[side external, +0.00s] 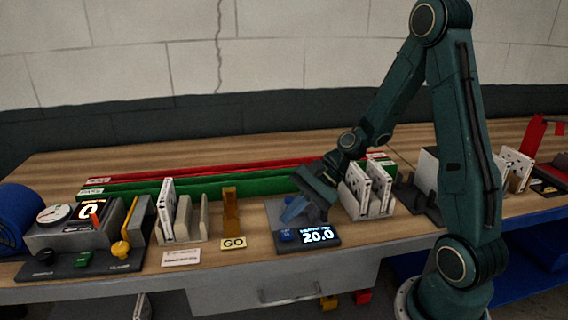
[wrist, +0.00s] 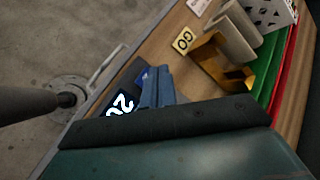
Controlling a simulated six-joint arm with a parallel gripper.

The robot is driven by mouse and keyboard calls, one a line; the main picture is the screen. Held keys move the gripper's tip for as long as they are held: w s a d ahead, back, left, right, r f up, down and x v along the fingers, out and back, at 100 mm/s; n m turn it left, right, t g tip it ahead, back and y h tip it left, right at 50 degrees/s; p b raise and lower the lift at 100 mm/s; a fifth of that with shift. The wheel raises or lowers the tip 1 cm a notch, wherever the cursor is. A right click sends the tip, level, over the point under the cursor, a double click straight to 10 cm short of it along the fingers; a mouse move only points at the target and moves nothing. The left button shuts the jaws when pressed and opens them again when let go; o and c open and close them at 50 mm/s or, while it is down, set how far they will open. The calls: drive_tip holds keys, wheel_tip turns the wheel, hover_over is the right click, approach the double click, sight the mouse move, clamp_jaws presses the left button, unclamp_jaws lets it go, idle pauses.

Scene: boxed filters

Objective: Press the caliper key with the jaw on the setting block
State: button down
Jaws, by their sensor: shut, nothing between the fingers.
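The caliper display (side external: 319,236) is lit and reads 20.0 on a dark unit near the front edge of the bench; the lit digits (wrist: 122,105) also show partly in the wrist view. A small blue key (side external: 286,235) sits left of the display, and it shows beside the fingertips in the wrist view (wrist: 142,77). My gripper (side external: 287,217) is shut and empty, with its blue fingers pointing down above the caliper unit. The fingertips (wrist: 156,70) look close to the key; I cannot tell whether they touch it. I cannot make out the caliper jaw or setting block apart from my gripper.
A brown gauge (side external: 230,207) with a GO label (side external: 233,243) stands left of the caliper. White filters (side external: 370,188) stand in a rack to its right. Green and red trays (side external: 215,188) lie behind.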

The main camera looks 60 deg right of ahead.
sight(293, 234)
drive_tip(key=shift+r, duration=2.05)
drive_tip(key=s+a+r+n+h, duration=0.1)
drive_tip(key=s+r+n+h, duration=0.3)
drive_tip(key=s+n, duration=0.3)
drive_tip(key=s+r+n+h, duration=0.3)
drive_tip(key=s+r+n, duration=0.4)
drive_tip(key=s, duration=0.3)
drive_tip(key=shift+a+r+n+t+h, duration=0.3)
drive_tip(key=shift+a+n+h, duration=0.1)
drive_tip(key=shift+n, duration=0.4)
